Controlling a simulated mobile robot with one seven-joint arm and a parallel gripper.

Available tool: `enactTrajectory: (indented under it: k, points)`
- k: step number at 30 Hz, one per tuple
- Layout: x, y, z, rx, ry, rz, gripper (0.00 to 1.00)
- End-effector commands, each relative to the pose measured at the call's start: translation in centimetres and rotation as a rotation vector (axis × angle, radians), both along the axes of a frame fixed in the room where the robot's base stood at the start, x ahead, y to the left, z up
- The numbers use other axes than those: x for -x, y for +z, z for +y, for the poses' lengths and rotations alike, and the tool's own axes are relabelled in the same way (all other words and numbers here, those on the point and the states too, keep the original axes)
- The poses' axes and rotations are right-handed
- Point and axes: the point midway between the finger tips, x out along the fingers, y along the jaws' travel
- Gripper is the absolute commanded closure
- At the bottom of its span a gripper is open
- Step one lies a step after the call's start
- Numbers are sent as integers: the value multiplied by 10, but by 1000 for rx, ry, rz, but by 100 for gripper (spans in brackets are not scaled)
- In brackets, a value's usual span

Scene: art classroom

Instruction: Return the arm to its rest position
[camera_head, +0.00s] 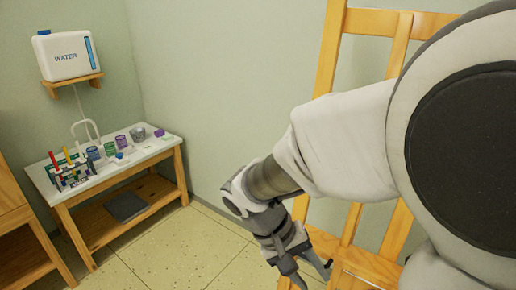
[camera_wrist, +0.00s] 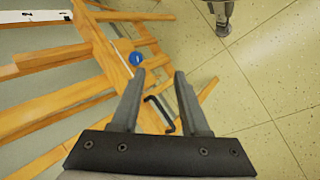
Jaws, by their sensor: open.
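My gripper (camera_head: 314,279) hangs at the end of my arm, low in front of the wooden easel (camera_head: 333,45) in the head view. In the wrist view my gripper (camera_wrist: 156,82) has its two fingers apart with nothing held between them. The easel's wooden bars (camera_wrist: 98,50) lie beyond and to the left of the fingers. A blue round knob or disc (camera_wrist: 135,59) shows on the easel near the left fingertip. A dark bent rod-like thing (camera_wrist: 160,112) shows between the fingers, farther away; I cannot tell what it is.
A white-topped wooden table (camera_head: 158,152) at the left holds cups, a rack of markers or brushes and small items. A white water tank (camera_head: 64,55) sits on a wall shelf above it. A wooden cabinet (camera_head: 12,215) stands at the far left. Tiled floor (camera_head: 200,250) is clear between.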

Motion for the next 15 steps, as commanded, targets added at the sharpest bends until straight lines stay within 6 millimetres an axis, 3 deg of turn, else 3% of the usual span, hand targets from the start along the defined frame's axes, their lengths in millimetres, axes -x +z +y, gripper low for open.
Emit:
enactTrajectory:
  k: [15]
  points:
    - [36,75,-31,-451,-23,-305,55]
